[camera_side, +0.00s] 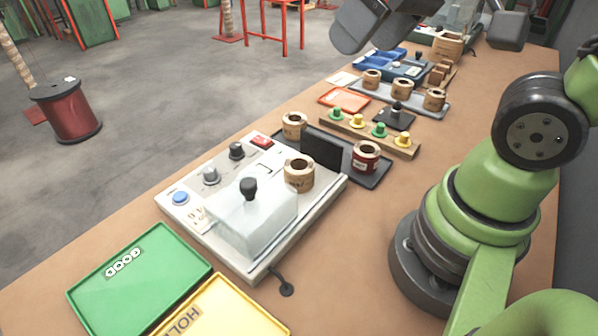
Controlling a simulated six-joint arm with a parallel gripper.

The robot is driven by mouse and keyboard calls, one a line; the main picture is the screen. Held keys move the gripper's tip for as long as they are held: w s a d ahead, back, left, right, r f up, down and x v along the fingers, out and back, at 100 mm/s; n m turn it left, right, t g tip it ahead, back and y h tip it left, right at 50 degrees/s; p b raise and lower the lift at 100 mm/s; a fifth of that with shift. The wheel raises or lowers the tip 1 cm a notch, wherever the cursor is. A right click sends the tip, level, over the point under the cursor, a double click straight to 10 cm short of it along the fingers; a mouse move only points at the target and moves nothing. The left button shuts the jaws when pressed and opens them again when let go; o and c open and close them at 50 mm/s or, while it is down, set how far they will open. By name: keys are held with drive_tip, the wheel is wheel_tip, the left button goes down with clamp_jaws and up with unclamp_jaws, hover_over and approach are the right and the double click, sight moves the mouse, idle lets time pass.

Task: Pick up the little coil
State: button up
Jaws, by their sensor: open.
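Several tan coils stand upright on the bench. Three small ones, a left coil (371,79), a middle coil (403,89) and a right coil (434,100), stand on a grey tray (388,101). Another coil (294,126) and a red-banded coil (366,157) are on a dark tray (377,180). One coil (299,175) sits on the white test device (222,258). A larger coil (447,47) is at the back. Which is the little coil is unclear. My gripper (435,38) is open at the top edge, partly cut off, above the far bench, holding nothing visible.
A green GOOD tray (140,280) and a yellow HOLD tray (222,310) lie in front. A wooden rack with green and yellow knobs (369,136), a black upright panel (322,149), an orange tray (344,99) and blue bins (378,60) crowd the middle and back.

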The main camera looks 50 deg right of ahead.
drive_tip(key=w+f+n+g+h, duration=0.1)
drive_tip(key=w+f+n+g, duration=0.3)
drive_tip(key=w+f+n, duration=0.3)
drive_tip(key=n+g, duration=0.2)
drive_tip(key=n, duration=0.1)
approach(298, 172)
drive_tip(key=w+d+f, duration=0.1)
drive_tip(key=f, duration=0.1)
drive_tip(key=shift+n+h, duration=0.3)
drive_tip(key=shift+n, duration=0.1)
wheel_tip(298, 172, down, 4)
drive_tip(key=shift+w+d+f, duration=0.1)
drive_tip(key=shift+d, duration=0.1)
drive_tip(key=shift+a+f, duration=0.1)
drive_tip(key=shift+f, duration=2.9)
drive_tip(key=c, duration=0.8)
drive_tip(key=shift+r, duration=0.1)
drive_tip(key=shift+c, duration=0.2)
